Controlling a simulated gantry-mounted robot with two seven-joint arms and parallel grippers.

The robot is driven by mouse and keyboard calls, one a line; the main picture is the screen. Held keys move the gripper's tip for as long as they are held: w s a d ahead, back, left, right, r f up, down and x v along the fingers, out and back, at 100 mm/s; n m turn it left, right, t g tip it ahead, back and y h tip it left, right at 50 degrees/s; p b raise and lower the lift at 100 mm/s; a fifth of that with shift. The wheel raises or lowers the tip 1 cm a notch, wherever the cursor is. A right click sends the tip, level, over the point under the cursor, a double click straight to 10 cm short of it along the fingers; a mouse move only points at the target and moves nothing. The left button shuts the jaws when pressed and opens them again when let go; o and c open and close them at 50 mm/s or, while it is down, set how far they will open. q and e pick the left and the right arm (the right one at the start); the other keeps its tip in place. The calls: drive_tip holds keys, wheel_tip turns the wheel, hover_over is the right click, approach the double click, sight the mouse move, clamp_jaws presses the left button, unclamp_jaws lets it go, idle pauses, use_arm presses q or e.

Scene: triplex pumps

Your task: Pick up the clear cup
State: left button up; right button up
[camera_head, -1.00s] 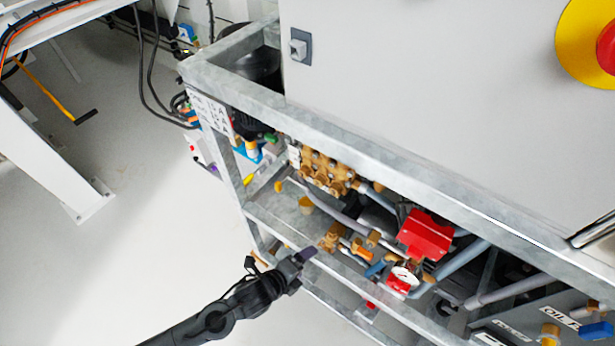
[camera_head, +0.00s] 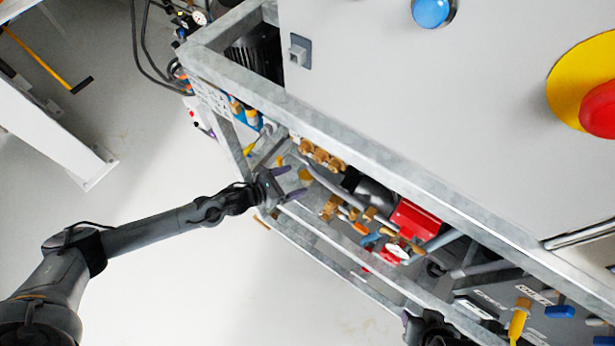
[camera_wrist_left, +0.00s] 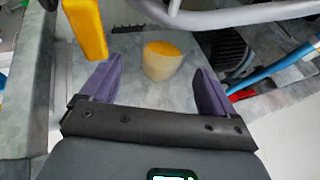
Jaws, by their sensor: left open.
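The clear cup (camera_wrist_left: 163,62) is a small, see-through cup with yellow-orange in its upper part. It stands on a grey metal surface of the pump frame, and in the head view it shows as a small yellow spot (camera_head: 305,174). My left gripper (camera_head: 295,182) is open, with purple fingers reaching into the frame towards the cup. In the left wrist view its fingers (camera_wrist_left: 159,88) lie on either side of the cup's line, with the cup between and just beyond the tips. No contact shows.
A yellow part (camera_wrist_left: 86,28) hangs close by the left finger in the wrist view. A grey pipe (camera_wrist_left: 230,16) crosses above the cup. Brass fittings (camera_head: 322,155), a red block (camera_head: 414,222) and the galvanised frame rail (camera_head: 350,143) crowd the space.

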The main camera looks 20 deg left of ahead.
sight(307, 177)
use_arm(q)
drive_tip(key=shift+w+d+f, duration=0.25)
drive_tip(key=shift+w+d, duration=0.05)
drive_tip(key=shift+w, duration=0.25)
drive_tip(key=shift+w+d+f+b, duration=0.3)
drive_tip(key=shift+b, duration=0.2)
drive_tip(key=b+x, duration=0.1)
drive_tip(key=x, duration=0.2)
drive_tip(key=shift+d+f, duration=0.1)
drive_tip(key=shift+d, duration=0.1)
drive_tip(key=shift+w+d+f+b, duration=0.1)
drive_tip(key=shift+w+d+b, duration=0.15)
drive_tip(key=shift+w+b, duration=0.15)
drive_tip(key=shift+s, duration=0.1)
drive_tip(key=shift+c, duration=0.3)
drive_tip(key=c, duration=1)
drive_tip(key=shift+c, duration=0.2)
